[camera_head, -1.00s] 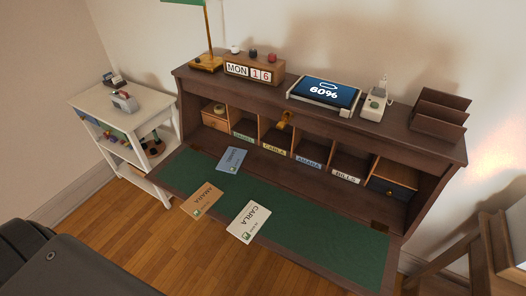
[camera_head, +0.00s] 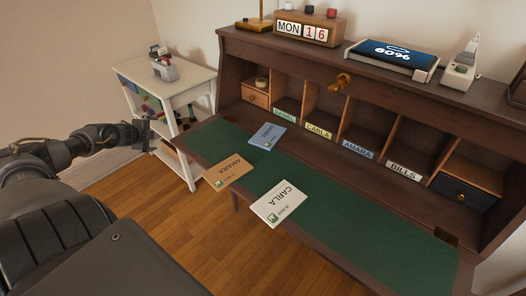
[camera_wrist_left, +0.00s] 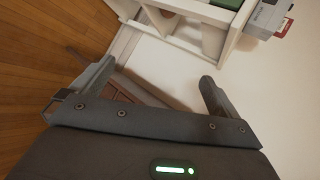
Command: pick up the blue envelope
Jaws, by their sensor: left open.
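The blue envelope (camera_head: 267,136) lies flat on the green writing surface (camera_head: 330,217) of the open desk, near its left end and in front of the labelled compartments. My left gripper (camera_head: 147,133) is to the left of the desk, in front of the white side shelf and well apart from the envelope. In the left wrist view its two fingers (camera_wrist_left: 155,88) are spread with nothing between them. The envelope does not show in the left wrist view. My right gripper is not in view.
A brown Amara envelope (camera_head: 229,172) and a white Carla envelope (camera_head: 279,203) lie at the desk's front edge. The white side shelf (camera_head: 176,85) stands left of the desk. Compartments bear name labels. The right part of the green surface is clear.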

